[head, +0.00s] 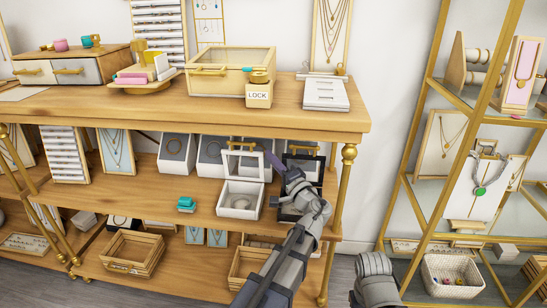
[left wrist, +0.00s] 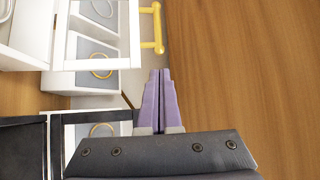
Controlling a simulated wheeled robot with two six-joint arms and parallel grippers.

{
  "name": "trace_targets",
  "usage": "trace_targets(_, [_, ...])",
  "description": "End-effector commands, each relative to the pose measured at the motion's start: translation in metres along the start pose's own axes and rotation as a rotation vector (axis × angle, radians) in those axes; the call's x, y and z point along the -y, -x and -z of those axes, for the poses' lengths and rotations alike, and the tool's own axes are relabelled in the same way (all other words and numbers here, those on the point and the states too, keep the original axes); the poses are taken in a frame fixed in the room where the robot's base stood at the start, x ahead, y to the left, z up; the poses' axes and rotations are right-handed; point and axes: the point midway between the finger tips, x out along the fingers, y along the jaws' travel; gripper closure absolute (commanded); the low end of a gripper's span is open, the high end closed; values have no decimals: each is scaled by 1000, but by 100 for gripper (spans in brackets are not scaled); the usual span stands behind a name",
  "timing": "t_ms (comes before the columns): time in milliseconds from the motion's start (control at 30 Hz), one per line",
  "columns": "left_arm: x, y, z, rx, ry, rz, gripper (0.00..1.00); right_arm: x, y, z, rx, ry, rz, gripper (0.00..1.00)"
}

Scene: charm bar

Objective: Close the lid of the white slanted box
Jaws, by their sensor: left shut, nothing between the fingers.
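The white slanted box (head: 239,201) stands on the middle shelf in the head view, with a ring-like item inside. Its white-framed, clear-paned lid (head: 262,166) stands raised at the back, with a gold handle (head: 242,144) along its top edge. The lid's gold handle (left wrist: 152,28) also shows in the left wrist view. My left gripper (head: 270,157) has purple fingers, shut and empty, just right of the raised lid. In the left wrist view the fingertips (left wrist: 160,72) are near the handle; contact cannot be told. My right gripper is not in view.
A black slanted box (head: 290,214) with a raised lid (head: 303,165) stands close on the right, partly behind my left arm. White display boxes (head: 176,153) line the shelf's back. A teal item (head: 186,204) lies to the left. The wooden upper shelf (head: 200,109) overhangs.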

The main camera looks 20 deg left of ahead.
Motion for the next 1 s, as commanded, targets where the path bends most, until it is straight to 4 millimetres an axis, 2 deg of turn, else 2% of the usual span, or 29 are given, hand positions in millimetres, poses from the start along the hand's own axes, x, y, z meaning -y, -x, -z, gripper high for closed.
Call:
trace_targets(33, [2,-12,2,2,-1,0,100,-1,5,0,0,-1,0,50])
trace_targets(200, [2,-40,1,3,-1,1,100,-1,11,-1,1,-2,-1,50])
trace_targets(400, [1,-62,1,1,0,0,100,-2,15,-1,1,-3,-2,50])
trace_targets(600, [0,-68,1,-1,0,-1,100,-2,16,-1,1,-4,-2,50])
trace_targets(1000, [-1,-67,-1,0,4,5,100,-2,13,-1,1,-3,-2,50])
